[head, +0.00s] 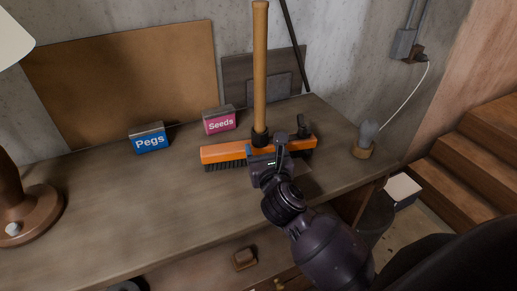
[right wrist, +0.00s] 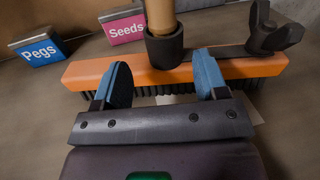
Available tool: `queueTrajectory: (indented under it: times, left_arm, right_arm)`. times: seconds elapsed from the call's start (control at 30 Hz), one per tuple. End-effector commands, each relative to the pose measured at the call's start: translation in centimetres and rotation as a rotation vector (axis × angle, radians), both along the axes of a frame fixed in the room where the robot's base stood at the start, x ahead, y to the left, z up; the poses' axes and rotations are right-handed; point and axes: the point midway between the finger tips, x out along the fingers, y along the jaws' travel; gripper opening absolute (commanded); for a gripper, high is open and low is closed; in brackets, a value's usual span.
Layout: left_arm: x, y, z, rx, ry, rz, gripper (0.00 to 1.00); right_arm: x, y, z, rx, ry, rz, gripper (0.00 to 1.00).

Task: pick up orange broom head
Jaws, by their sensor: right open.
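The orange broom head (head: 223,152) rests on the wooden table with dark bristles below it and a wooden handle (head: 260,60) rising from a black socket at its middle. In the right wrist view the orange bar (right wrist: 85,74) spans the picture, with a black wing knob (right wrist: 275,35) at its right. My right gripper (head: 278,150) is at the near side of the broom head. In the wrist view its blue fingers (right wrist: 164,78) are apart, overlapping the front of the bar on either side of the socket. I cannot tell whether they touch it. My left gripper is not in view.
A blue Pegs box (head: 150,140) and a pink Seeds box (head: 219,120) stand left of and behind the broom. A lamp base (head: 25,215) stands far left. The front left tabletop (head: 130,210) is clear.

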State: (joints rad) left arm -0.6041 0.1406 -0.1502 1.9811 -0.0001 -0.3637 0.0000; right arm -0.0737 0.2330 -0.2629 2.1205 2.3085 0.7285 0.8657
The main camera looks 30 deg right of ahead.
Motion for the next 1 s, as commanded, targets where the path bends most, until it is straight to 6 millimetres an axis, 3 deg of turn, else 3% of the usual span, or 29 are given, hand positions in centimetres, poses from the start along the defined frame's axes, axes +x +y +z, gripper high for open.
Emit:
queueTrajectory:
  times: [0.27, 0.6, 0.9, 1.0]
  left_arm:
    - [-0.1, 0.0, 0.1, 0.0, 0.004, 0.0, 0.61]
    - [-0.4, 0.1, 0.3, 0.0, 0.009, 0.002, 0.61]
    - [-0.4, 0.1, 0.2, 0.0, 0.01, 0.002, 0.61]
    - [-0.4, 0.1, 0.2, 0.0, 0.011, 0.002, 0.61]
  right_arm:
    - [1.8, -0.6, 0.1, -0.003, 0.0, 0.0, 0.66]
    - [5.6, -2.0, 0.0, -0.002, 0.0, 0.0, 0.66]
    - [6.0, -2.1, 0.0, -0.002, 0.001, 0.0, 0.66]
    - [6.0, -2.1, 0.0, -0.002, 0.001, 0.0, 0.53]
